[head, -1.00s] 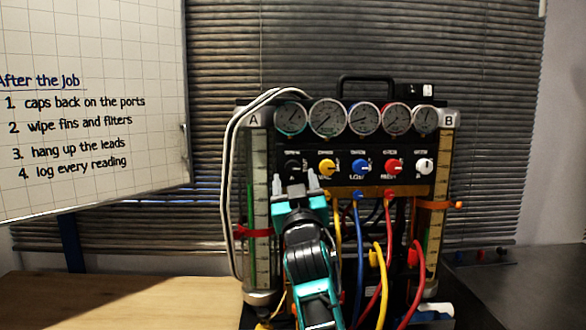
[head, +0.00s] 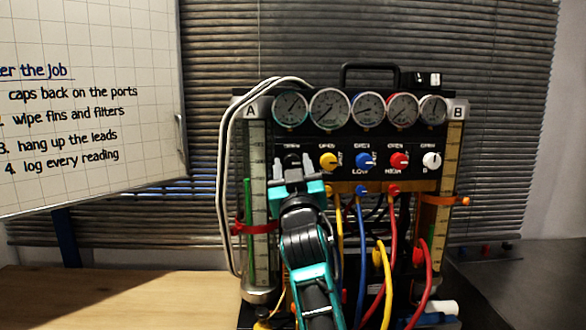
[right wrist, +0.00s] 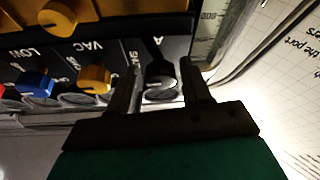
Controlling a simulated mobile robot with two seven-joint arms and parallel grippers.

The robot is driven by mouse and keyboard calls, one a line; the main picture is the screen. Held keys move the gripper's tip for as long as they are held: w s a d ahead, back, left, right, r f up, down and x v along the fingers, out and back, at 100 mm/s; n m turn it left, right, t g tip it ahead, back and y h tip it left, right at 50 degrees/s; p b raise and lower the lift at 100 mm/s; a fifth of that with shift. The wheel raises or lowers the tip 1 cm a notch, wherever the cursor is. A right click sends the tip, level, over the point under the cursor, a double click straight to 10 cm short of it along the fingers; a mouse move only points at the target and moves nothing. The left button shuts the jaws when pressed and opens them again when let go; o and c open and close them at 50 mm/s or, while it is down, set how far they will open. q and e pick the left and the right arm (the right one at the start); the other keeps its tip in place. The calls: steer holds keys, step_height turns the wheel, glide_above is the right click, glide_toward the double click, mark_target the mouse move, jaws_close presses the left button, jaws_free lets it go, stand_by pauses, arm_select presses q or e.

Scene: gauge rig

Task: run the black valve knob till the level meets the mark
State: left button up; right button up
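The black valve knob (head: 291,161) is the leftmost in the row of knobs, under the A end of the rig. My right gripper (head: 292,168) is at it, with one finger on each side. In the right wrist view the black knob (right wrist: 160,84) sits between the fingertips (right wrist: 156,78), with a gap showing beside it, so the gripper looks open around it. Sight tube A (head: 258,175) has a green strip (head: 247,205) and a red band (head: 255,229) across it; the green top stands above the band. My left gripper is out of view.
Yellow (head: 328,160), blue (head: 364,160), red (head: 399,160) and white (head: 432,160) knobs stand to the right, under several dials. Coloured hoses hang below. Tube B (head: 452,150) carries an orange band (head: 450,200). A whiteboard (head: 90,180) is at left; the wooden bench (head: 110,295) there is clear.

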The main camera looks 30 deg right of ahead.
steer(key=c, duration=0.8)
steer(key=shift+o, duration=0.2)
steer(key=shift+n, duration=0.4)
steer(key=n+y, duration=0.1)
steer(key=n, duration=0.1)
steer(key=n+y, duration=0.2)
steer(key=n, duration=0.1)
steer(key=shift+s+d+r+t, duration=0.1)
steer(key=shift+d+t, duration=0.05)
steer(key=shift+t, duration=0.25)
steer(key=n+y, duration=0.1)
steer(key=n, duration=0.2)
steer(key=n+y, duration=0.1)
steer(key=n, duration=0.2)
steer(key=shift+d+r+y, duration=0.1)
steer(key=shift+d+y, duration=0.05)
steer(key=shift+y, duration=0.15)
steer(key=n+g+y, duration=0.1)
steer(key=n, duration=0.2)
steer(key=n+g, duration=0.1)
steer(key=n, duration=0.1)
steer(key=shift+s+d+r+n+y, duration=0.1)
steer(key=shift+r+n+y, duration=0.1)
steer(key=shift+n+y, duration=0.2)
steer(key=shift+r+n+g, duration=0.1)
steer(key=shift+n+g, duration=0.6)
steer(key=shift+n, duration=1.1)
steer(key=shift+y, duration=0.3)
